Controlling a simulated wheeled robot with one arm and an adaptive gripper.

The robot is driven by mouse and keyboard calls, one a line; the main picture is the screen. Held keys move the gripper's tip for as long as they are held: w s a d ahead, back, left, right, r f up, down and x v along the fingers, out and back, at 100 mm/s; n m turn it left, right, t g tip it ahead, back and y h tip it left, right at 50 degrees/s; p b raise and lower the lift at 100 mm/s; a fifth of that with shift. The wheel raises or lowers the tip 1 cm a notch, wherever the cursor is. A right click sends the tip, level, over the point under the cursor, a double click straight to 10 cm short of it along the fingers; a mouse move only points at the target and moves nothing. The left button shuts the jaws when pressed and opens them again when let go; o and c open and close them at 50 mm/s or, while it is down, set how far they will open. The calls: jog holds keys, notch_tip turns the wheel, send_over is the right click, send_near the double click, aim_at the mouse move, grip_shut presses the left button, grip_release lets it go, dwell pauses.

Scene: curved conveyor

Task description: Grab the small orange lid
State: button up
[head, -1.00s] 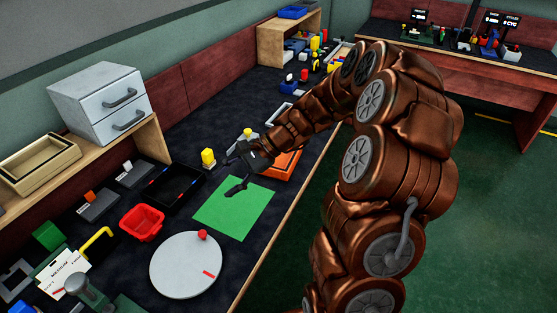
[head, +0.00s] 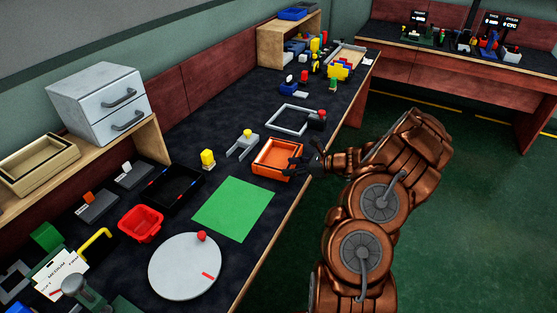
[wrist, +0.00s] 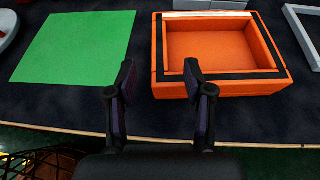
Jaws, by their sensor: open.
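An orange open-topped tray (head: 270,167) lies on the dark bench near its front edge. In the wrist view the tray (wrist: 276,83) is empty inside, with black strips along its rim. I see no separate small orange lid that I can tell for sure; a small orange piece (head: 89,198) sits on a dark holder at the left. My gripper (head: 296,166) is at the tray's right side by the bench edge. In the wrist view my gripper (wrist: 159,80) is open and empty, its right finger near the tray's front left corner. Contact cannot be told.
A flat green sheet (head: 233,209) lies left of the tray. A grey fork-shaped piece (head: 242,146) and a grey square frame (head: 291,120) stand behind it. A round white turntable (head: 185,268) and red bin (head: 141,224) are farther left. The bench edge (wrist: 250,144) runs close to my gripper.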

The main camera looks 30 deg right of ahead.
aim_at(271, 168)
jog(key=shift+p+x, duration=0.55)
jog(key=shift+x, duration=2.85)
jog(key=shift+c, duration=0.3)
grip_shut()
